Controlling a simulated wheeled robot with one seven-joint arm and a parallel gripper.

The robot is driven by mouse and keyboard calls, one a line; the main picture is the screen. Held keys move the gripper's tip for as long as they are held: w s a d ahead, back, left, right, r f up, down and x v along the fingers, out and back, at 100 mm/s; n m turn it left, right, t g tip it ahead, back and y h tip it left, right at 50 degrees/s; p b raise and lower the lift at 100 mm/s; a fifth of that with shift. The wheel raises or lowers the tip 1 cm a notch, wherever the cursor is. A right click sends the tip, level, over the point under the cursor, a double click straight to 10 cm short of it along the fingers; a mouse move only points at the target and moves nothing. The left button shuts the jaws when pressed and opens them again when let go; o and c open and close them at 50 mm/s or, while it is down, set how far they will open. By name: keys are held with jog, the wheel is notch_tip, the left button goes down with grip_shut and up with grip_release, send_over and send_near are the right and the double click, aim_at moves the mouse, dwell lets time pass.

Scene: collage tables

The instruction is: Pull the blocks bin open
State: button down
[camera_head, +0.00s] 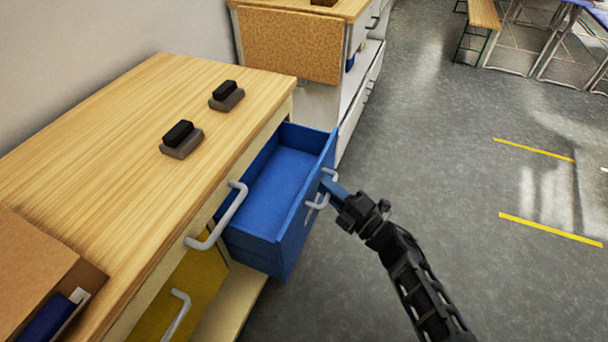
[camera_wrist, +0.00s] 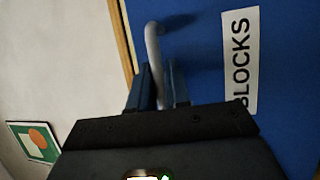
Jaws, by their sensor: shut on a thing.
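The blue blocks bin (camera_head: 284,184) is pulled well out of the wooden cabinet (camera_head: 130,110), and the inside that shows is empty. Its front faces right and carries a pale looped handle (camera_head: 312,204). My gripper (camera_head: 329,184) is at this handle, with its blue fingers shut on it. In the wrist view the handle (camera_wrist: 152,42) runs down between the two fingertips (camera_wrist: 159,72). A white label reading BLOCKS (camera_wrist: 240,55) is on the blue front, its lower end cut off by my gripper's body.
Two black-topped erasers (camera_head: 181,139) (camera_head: 226,95) lie on the cabinet top. A long pale handle (camera_head: 218,217) is left of the bin, with a yellow bin (camera_head: 195,280) below. A cardboard box (camera_head: 35,255) sits front left.

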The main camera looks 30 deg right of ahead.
jog(key=s+d, duration=0.2)
jog(key=shift+s, duration=0.35)
jog(key=c, duration=1.4)
grip_release()
jog(key=shift+c, duration=0.2)
jog(key=v, duration=0.7)
jog(key=shift+s+b, duration=0.35)
jog(key=shift+s, duration=0.05)
jog(key=shift+d+f, duration=0.1)
